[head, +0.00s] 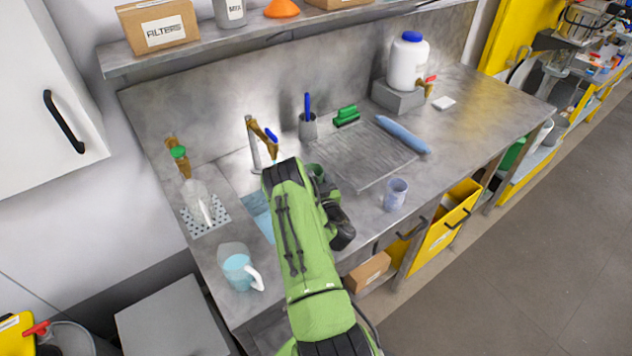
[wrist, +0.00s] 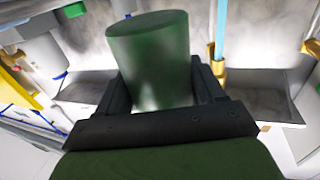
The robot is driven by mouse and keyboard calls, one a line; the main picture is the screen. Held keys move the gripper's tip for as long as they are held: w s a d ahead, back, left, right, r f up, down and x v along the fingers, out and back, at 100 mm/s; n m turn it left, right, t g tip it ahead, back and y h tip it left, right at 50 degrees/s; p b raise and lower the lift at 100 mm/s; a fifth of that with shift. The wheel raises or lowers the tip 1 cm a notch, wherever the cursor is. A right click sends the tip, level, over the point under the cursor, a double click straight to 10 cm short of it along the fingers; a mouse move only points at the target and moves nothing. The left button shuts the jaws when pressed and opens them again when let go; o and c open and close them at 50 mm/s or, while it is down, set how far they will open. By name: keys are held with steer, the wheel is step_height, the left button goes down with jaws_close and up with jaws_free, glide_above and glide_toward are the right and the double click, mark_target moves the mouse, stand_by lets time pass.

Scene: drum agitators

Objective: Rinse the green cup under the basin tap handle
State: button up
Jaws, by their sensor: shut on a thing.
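The green cup (wrist: 148,62) is between the fingers of my gripper (wrist: 162,88), which is shut on it. In the wrist view the tap's brass spout (wrist: 218,76) is just right of the cup, with a pale blue strip like running water (wrist: 221,30) along it. The cup looks beside that strip, not clearly under it. In the head view the tap (head: 254,142) has a blue handle (head: 271,134) and stands at the basin (head: 258,213), partly behind my arm.
A blue-filled jug (head: 238,270) stands at the counter's front left. A bottle (head: 198,203) stands on a perforated plate. The right counter is mostly clear.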

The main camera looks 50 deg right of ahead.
steer(key=w+f+b, duration=0.2)
steer(key=w, duration=1)
steer(key=shift+w+a+f, duration=0.15)
steer(key=shift+w+f, duration=0.1)
stand_by(0.3)
steer(key=shift+d, duration=0.65)
steer(key=shift+a, duration=0.15)
steer(key=shift+a+b, duration=0.3)
steer(key=shift+a, duration=0.2)
steer(key=shift+d, duration=0.2)
steer(key=shift+d, duration=0.45)
steer(key=shift+a, duration=0.2)
